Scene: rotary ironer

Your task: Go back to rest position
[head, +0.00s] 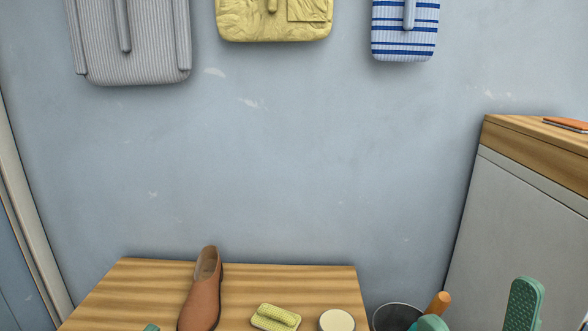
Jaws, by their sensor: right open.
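My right gripper (477,306) is at the bottom right of the head view. Its two green fingers stand well apart, one low near a dark bucket and one further right in front of the grey cabinet. I see nothing held between them. Only a small green tip of my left gripper (152,327) shows at the bottom edge, by the left part of the wooden table (110,290). The rest of the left gripper is out of frame, so its opening cannot be told.
A brown shoe (202,295), a yellow-green brush (275,317) and a round cream-topped tin (336,321) are on the table. A dark bucket (392,315) and an orange handle (439,302) are right of it. A wood-topped grey cabinet (530,215) stands right. Garments hang above.

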